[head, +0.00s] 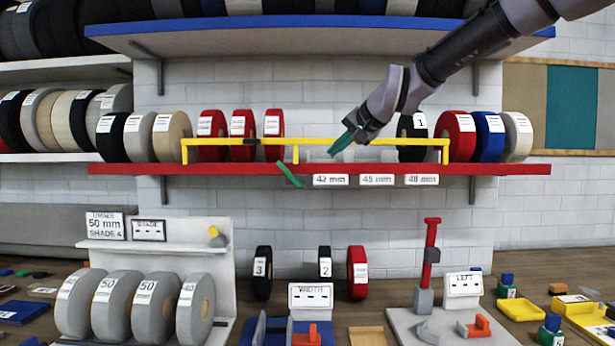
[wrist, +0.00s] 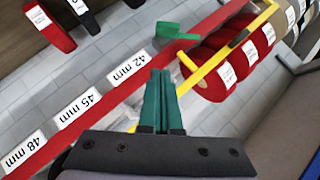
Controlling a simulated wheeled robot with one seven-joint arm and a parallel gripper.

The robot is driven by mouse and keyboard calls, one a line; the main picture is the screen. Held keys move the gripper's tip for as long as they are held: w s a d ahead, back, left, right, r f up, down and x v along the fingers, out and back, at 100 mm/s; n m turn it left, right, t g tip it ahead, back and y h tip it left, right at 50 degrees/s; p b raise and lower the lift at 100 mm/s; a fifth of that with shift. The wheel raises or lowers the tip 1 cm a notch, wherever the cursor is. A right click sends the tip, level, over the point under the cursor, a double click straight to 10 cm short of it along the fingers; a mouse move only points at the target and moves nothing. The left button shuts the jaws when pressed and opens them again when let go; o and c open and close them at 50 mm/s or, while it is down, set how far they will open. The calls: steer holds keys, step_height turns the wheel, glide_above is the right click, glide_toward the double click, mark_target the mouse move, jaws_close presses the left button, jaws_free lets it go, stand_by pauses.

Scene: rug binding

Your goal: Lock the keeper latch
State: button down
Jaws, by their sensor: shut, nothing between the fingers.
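A yellow keeper bar (head: 340,143) runs in front of the rolls on the red-edged shelf (head: 120,169); it also crosses the wrist view (wrist: 213,62). A green lever (head: 289,174), which looks like the keeper latch, sits tilted on the shelf's front edge, left of the 42 mm label. It shows in the wrist view (wrist: 176,33) beyond the fingertips. My gripper (head: 342,144) is shut and empty, with green fingers together, near the bar and to the right of the lever. In the wrist view my gripper (wrist: 161,75) is apart from the lever.
Labels for 42 mm (head: 331,180), 45 mm (head: 377,180) and 48 mm (head: 421,180) line the shelf edge. Red rolls (head: 242,135) stand behind the bar at left, a black roll (head: 412,149) at right. A blue-edged shelf (head: 300,21) hangs above.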

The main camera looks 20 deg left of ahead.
glide_toward(300, 181)
steer(key=w, duration=0.3)
steer(key=shift+a+f, duration=0.75)
steer(key=shift+a, duration=0.2)
steer(key=shift+a+f, duration=0.7)
steer(key=shift+a, duration=0.3)
steer(key=shift+f+m+y, duration=0.15)
steer(key=shift+m+y, duration=0.15)
steer(key=shift+y, duration=0.1)
